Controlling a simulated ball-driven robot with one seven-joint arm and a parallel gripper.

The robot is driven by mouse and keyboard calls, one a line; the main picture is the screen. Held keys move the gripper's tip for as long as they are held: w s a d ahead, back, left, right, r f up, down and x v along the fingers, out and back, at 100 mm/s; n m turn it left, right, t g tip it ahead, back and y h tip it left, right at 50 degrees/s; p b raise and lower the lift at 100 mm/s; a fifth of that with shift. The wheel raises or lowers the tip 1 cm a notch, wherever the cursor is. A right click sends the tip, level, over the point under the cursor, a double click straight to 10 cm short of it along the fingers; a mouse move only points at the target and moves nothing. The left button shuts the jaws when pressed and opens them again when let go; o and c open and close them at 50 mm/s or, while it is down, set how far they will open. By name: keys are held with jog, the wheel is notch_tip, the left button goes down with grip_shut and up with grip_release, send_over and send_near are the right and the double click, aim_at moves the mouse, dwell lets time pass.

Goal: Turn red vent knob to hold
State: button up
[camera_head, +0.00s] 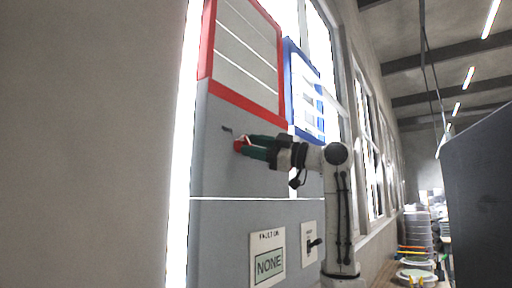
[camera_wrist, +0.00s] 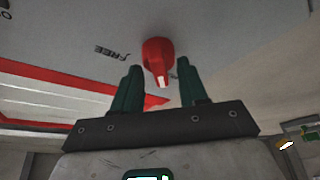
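The red vent knob (camera_wrist: 157,52) sticks out of a grey panel, with a pale mark on its end facing down in the wrist view. The word FREE (camera_wrist: 112,52) is printed to its left there; any hold label is not readable. My gripper (camera_wrist: 158,66) is open, its two green fingers on either side of the knob, with gaps visible between fingers and knob. In the head view the knob (camera_head: 238,146) shows at the tips of my gripper (camera_head: 244,146), partly covered by it.
A red-framed board (camera_head: 246,95) is above the knob, and a blue-framed board (camera_head: 289,90) is to the right. Windows and stacked drums (camera_head: 418,230) stand beyond.

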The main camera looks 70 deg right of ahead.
jog(key=shift+s, duration=0.1)
jog(key=b+v, duration=0.4)
jog(key=v, duration=0.6)
jog(key=shift+s, duration=0.35)
jog(key=shift+f, duration=0.1)
